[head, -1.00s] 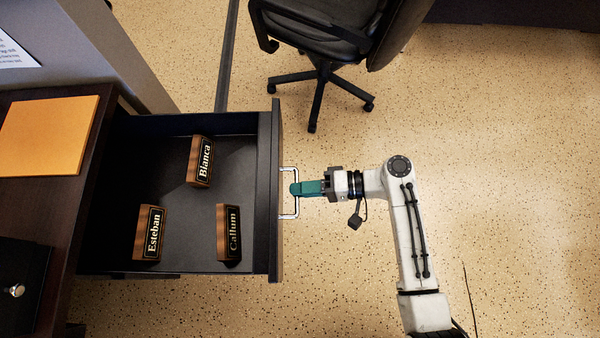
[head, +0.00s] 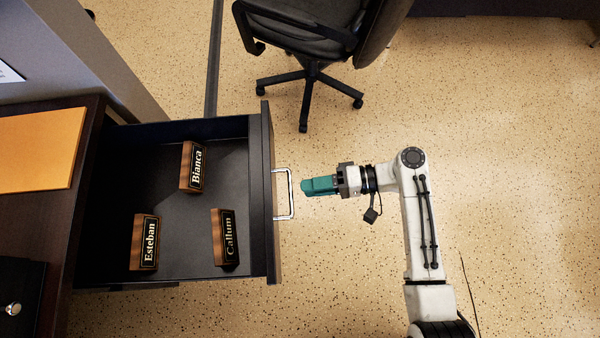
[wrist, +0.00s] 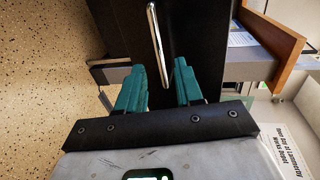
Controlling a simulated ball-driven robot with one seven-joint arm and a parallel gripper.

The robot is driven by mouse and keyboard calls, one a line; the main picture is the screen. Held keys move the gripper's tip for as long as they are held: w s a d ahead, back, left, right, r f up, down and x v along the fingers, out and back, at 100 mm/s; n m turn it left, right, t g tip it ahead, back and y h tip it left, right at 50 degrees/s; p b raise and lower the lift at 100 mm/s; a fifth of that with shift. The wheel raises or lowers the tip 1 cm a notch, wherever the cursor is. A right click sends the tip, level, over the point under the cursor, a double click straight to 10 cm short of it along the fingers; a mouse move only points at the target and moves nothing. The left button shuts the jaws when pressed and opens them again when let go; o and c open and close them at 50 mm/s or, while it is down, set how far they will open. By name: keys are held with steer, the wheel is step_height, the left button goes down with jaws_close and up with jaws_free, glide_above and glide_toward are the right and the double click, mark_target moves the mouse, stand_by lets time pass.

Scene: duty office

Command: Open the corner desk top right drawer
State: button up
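The desk drawer (head: 266,240) stands pulled out from the dark desk (head: 85,150), its inside in plain view in the head view. Its silver handle (head: 291,193) is on the drawer front, facing my gripper. My gripper (head: 303,186), with teal fingers, is just right of the handle, with a small gap between them. In the wrist view the fingers (wrist: 158,82) are apart, and the handle (wrist: 158,45) shows beyond them, with nothing held.
Name blocks for Bianca (head: 193,167), Esteban (head: 145,242) and Callum (head: 225,238) stand in the drawer. An orange folder (head: 40,148) lies on the desk. A black office chair (head: 305,40) stands at the top. The speckled floor (head: 520,200) at right is clear.

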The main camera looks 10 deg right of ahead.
steer(key=v, duration=0.6)
steer(key=shift+d, duration=0.2)
